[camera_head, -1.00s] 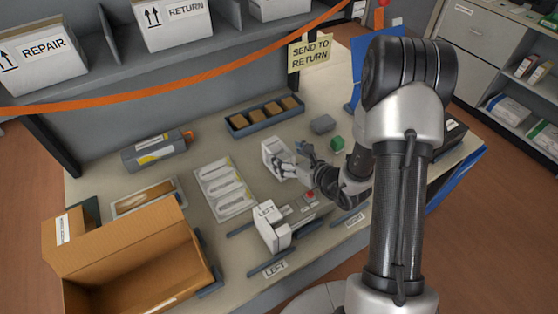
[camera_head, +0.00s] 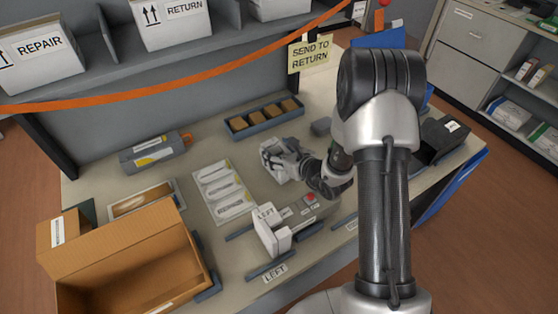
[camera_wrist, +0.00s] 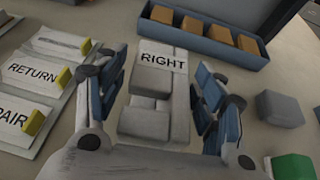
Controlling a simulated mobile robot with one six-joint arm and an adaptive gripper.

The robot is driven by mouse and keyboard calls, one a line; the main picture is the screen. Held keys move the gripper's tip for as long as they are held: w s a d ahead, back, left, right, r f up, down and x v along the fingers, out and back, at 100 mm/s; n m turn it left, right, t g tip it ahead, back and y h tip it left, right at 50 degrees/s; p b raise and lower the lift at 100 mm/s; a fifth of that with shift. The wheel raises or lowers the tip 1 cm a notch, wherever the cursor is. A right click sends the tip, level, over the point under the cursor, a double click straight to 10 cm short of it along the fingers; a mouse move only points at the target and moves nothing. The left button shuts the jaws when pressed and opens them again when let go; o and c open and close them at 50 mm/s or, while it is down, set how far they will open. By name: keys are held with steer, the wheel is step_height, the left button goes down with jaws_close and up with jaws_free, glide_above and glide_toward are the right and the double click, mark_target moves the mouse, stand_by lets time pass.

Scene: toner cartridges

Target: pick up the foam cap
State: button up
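A white foam cap labelled RIGHT (camera_wrist: 160,92) lies on the table below my gripper in the wrist view. It also shows in the head view (camera_head: 268,152), partly covered by my gripper (camera_head: 284,157). My gripper is open in the wrist view (camera_wrist: 162,65), with one blue-padded finger on each side of the cap. Gaps show between the fingers and the cap; I see no grip. A second white foam cap, labelled LEFT (camera_head: 266,232), stands nearer the table's front edge.
A blue tray of brown blocks (camera_head: 235,128) lies behind the cap. A grey block (camera_wrist: 280,108) and a green block (camera_wrist: 293,167) are to its right. Label cards (camera_head: 222,190) lie to its left. An open cardboard box (camera_head: 130,265) and grey cartridge (camera_head: 152,155) are farther left.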

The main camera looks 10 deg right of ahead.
steer(key=c, duration=0.7)
